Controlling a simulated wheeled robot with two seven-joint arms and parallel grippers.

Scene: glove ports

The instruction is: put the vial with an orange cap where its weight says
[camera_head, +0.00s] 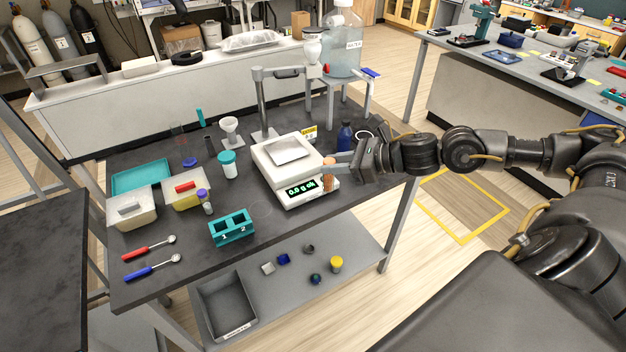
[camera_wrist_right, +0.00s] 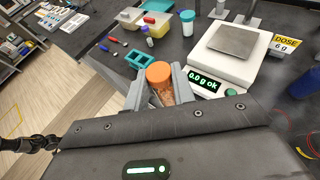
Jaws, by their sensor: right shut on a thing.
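My right gripper (camera_head: 335,172) is shut on the vial with an orange cap (camera_head: 329,161), at the right side of the scale. In the right wrist view the orange cap (camera_wrist_right: 159,73) stands up between the fingers (camera_wrist_right: 161,90), with brownish contents below. The white scale (camera_head: 288,170) has an empty metal pan (camera_head: 289,149) and a green display (camera_head: 301,187) reading "0.0 g ok". A yellow sign (camera_wrist_right: 288,43) behind it says "DOSE 6 g". A teal rack (camera_head: 232,228) with slots marked 1 and 2 stands at the table's front. My left gripper is out of view.
A grey labelled bin (camera_head: 226,303) sits on the lower shelf, beside several small items. A purple-capped vial (camera_head: 204,201), teal-lidded jar (camera_head: 228,164), tubs, two spoons and a funnel stand on the left.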

